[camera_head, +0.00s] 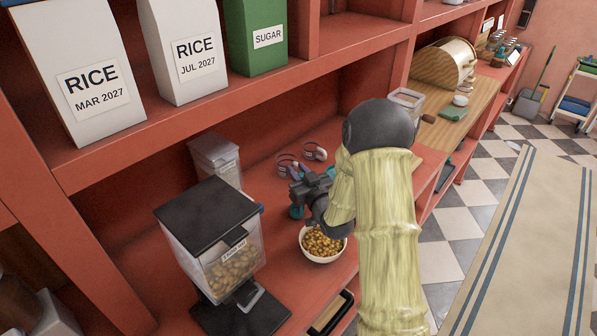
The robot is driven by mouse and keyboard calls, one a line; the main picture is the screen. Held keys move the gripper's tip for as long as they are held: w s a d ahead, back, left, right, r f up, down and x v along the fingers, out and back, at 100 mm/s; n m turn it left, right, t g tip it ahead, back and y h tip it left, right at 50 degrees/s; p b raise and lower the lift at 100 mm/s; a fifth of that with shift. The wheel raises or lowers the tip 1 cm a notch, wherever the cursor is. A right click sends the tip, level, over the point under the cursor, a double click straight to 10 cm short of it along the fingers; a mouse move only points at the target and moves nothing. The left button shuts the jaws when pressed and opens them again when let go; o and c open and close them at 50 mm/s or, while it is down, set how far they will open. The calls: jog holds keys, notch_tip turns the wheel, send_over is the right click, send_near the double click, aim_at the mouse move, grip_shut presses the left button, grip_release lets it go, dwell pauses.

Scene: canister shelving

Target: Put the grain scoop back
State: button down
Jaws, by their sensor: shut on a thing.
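My gripper (308,192) is above the lower shelf board, just behind and above a white bowl (323,257) of yellow-brown pieces. It is shut on the grain scoop (296,211), of which only a small teal part shows below the jaws. My gripper and arm hide the rest of the scoop. A clear food dispenser (208,262) with a black lid, a label and similar pieces inside stands to the left of the bowl.
A clear container (216,160) stands behind the dispenser. Small looped items (315,152) lie behind my gripper. A black-rimmed tray (330,312) lies in front of the bowl. Rice and sugar packages (190,58) stand on the upper shelf. A wooden bread box (440,65) is farther right.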

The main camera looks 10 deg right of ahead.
jog(key=shift+f, duration=0.2)
jog(key=c, duration=1.3)
grip_release()
jog(key=shift+o, duration=0.2)
jog(key=shift+r, duration=0.1)
jog(key=p+v, duration=0.4)
jog(key=v, duration=0.8)
jog(key=shift+p, duration=0.3)
jog(key=shift+r, duration=0.15)
